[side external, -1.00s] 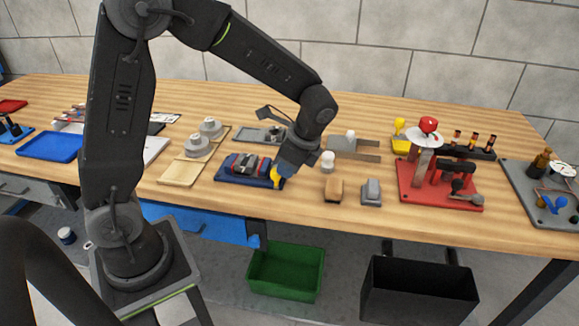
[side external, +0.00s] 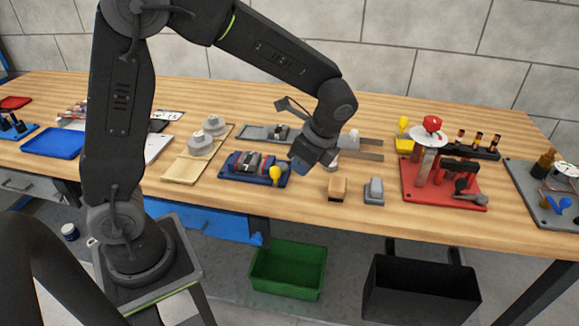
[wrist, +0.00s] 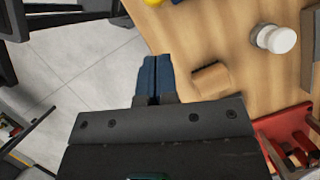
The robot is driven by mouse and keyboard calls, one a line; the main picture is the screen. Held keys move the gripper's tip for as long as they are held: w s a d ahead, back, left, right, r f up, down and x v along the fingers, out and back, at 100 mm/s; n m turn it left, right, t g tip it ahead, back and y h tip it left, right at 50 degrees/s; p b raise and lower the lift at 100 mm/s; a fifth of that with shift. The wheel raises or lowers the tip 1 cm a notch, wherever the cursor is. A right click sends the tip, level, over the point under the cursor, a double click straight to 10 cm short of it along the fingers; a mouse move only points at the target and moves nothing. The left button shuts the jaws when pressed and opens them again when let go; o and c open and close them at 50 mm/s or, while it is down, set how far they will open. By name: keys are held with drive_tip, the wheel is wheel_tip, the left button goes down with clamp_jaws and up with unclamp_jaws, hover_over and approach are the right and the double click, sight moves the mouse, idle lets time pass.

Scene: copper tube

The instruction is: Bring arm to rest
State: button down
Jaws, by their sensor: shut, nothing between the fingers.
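My gripper (side external: 299,167) hangs above the wooden workbench, to the right of the blue fixture (side external: 238,176) with its yellow knob (side external: 276,174). The wrist view shows my gripper's two blue fingers (wrist: 155,75) side by side, shut with nothing between them. The fingers point towards the bench's front edge, with grey floor beyond on the left. No copper tube can be made out in either view.
A red fixture (side external: 440,196) stands to the right. A white cylinder (wrist: 274,38) stands nearby. Green (side external: 287,294) and black bins are below the bench.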

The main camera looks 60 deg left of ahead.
drive_tip(key=v, duration=0.7)
drive_tip(key=s+r+n+t+h, duration=0.2)
drive_tip(key=s+n+t, duration=0.1)
drive_tip(key=s+n, duration=0.3)
drive_tip(key=s+r+n+t+h, duration=0.2)
drive_tip(key=s+n+t, duration=0.2)
drive_tip(key=s+n, duration=0.3)
drive_tip(key=s+a, duration=0.1)
drive_tip(key=s, duration=0.2)
